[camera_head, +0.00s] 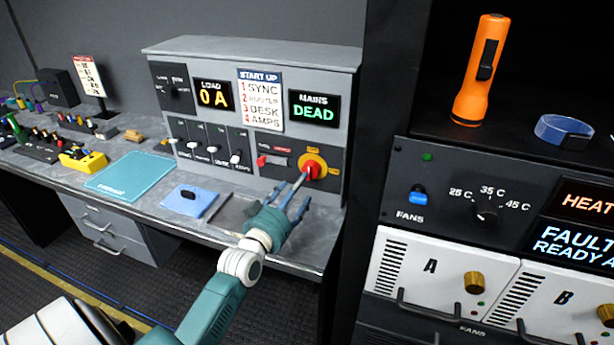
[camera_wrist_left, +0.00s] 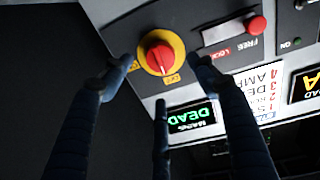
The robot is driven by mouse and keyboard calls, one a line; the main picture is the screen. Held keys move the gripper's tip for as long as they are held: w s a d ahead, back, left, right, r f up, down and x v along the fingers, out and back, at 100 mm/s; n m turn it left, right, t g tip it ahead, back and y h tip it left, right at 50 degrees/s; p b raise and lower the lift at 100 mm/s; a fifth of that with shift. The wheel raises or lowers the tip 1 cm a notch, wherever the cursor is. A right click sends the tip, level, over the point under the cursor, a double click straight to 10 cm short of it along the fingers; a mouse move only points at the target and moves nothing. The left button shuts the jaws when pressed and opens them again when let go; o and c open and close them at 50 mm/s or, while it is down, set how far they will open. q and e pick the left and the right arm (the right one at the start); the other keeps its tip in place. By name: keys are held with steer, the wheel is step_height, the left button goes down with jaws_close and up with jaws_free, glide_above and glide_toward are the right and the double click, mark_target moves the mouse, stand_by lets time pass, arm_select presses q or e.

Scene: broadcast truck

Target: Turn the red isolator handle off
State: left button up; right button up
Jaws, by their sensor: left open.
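The red isolator handle (camera_head: 313,169) sits on a round yellow plate at the right end of the grey console panel. It also shows in the left wrist view (camera_wrist_left: 159,57), with a pale mark on its face. My left gripper (camera_head: 293,193) is open in front of the panel, with its fingers extended towards the handle. In the left wrist view my left gripper (camera_wrist_left: 160,85) has fingers spread on both sides of the handle and one below it. Contact with the handle cannot be made out. My right gripper is not in view.
A slider with a red knob (camera_wrist_left: 257,25), marked LOCK and FREE, is beside the isolator; the knob is at the FREE end. The mains display (camera_head: 314,108) reads DEAD and the load display (camera_head: 213,94) reads 0 A. A dark rack (camera_head: 440,180) stands close on the right.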

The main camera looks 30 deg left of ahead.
mark_target(310, 171)
arm_select(q)
steer(key=w+a, duration=0.1)
steer(key=w, duration=0.6)
steer(key=shift+w+p, duration=0.2)
steer(key=shift+p, duration=0.15)
steer(key=shift+a, duration=0.1)
steer(key=shift+f, duration=0.1)
steer(key=c, duration=1.2)
